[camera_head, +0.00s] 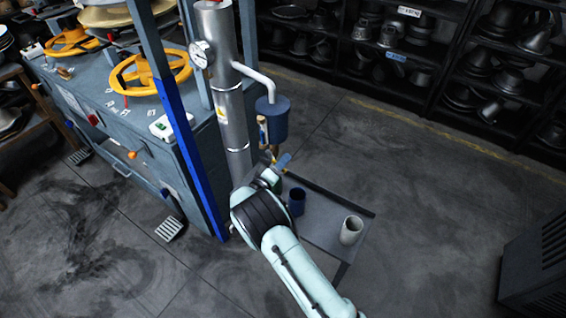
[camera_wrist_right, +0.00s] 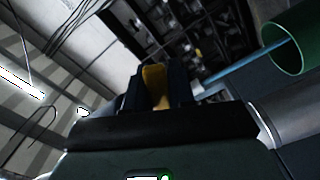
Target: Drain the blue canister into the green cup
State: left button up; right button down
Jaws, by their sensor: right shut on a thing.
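The blue canister (camera_head: 273,118) hangs from a white pipe beside the steel column. My right gripper (camera_head: 276,168) is below it, mostly hidden by my own wrist. In the wrist view, its fingers (camera_wrist_right: 155,78) are shut on a yellow piece (camera_wrist_right: 155,88), which looks like the valve handle. The green cup (camera_head: 276,185) is largely hidden behind my wrist. The green rim (camera_wrist_right: 288,48) shows in the wrist view. A thin light-blue line (camera_wrist_right: 245,62), which looks like a liquid stream, runs into its mouth. My left gripper is not in view.
A blue cup (camera_head: 297,201) and a white cup (camera_head: 351,230) stand on the small grey table (camera_head: 322,222). The press bench (camera_head: 140,150) with yellow handwheels (camera_head: 150,73) is at left. Dark shelves (camera_head: 430,70) line the back. The floor at right is largely clear.

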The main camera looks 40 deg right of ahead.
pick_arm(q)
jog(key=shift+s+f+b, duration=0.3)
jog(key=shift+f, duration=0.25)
pick_arm(e)
jog(key=shift+w+a+f+m, duration=0.1)
jog(key=shift+w+f+m, duration=0.2)
jog(key=shift+m, duration=0.6)
jog(key=c, duration=1)
grip_release()
jog(key=shift+c, duration=0.2)
jog(key=shift+s+a, duration=0.1)
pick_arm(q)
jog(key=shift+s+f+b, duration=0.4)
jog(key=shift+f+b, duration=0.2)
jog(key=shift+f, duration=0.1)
pick_arm(e)
jog(key=v, duration=1.3)
jog(key=shift+s+a+f, duration=0.1)
